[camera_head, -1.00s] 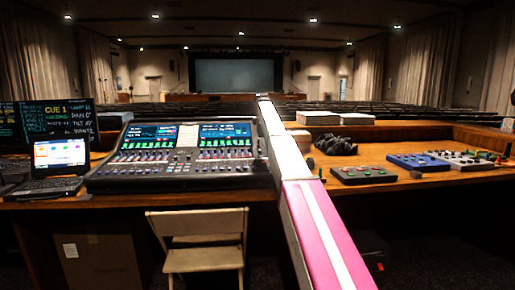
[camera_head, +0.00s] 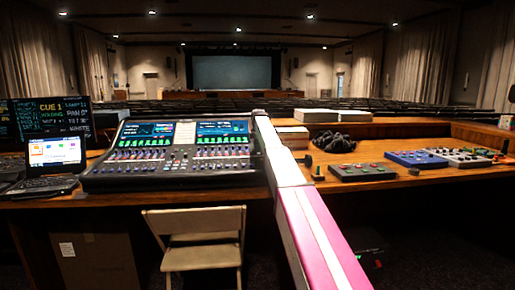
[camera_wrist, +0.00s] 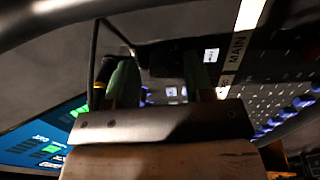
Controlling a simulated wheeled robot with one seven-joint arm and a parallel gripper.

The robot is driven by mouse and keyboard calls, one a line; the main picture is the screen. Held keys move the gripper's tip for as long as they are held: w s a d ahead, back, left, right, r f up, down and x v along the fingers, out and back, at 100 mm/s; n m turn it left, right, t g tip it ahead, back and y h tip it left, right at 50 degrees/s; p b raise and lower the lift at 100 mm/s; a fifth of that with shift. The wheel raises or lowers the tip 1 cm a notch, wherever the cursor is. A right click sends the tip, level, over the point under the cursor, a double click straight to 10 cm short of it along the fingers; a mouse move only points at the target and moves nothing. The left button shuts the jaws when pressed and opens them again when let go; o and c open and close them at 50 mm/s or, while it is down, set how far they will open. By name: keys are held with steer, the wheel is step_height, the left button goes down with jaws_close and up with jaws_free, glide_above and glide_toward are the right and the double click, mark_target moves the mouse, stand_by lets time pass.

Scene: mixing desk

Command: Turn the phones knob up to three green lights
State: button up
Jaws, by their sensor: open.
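The mixing console (camera_head: 165,172) stands on the desk at centre left in the head view, with two lit screens, coloured buttons and rows of faders. My pink-and-white arm crosses its right end and hides part of it; my gripper is not visible there. In the wrist view my gripper (camera_wrist: 160,80) is open, its two greenish fingers apart over a dark console surface, with nothing clearly between them. A strip marked MAIN (camera_wrist: 237,47) lies right of the fingers. I cannot pick out the phones knob or its green lights.
A laptop (camera_head: 55,152) and a cue monitor (camera_head: 45,120) stand left of the console. Right of my arm are black headphones (camera_head: 335,142), a black control box (camera_head: 361,172) and a blue one (camera_head: 415,159). A folding chair (camera_head: 200,240) stands in front.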

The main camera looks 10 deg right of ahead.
steer(key=shift+f, duration=0.2)
jaws_close()
steer(key=m, duration=0.5)
steer(key=shift+m, duration=0.4)
steer(key=m, duration=0.6)
stand_by(0.5)
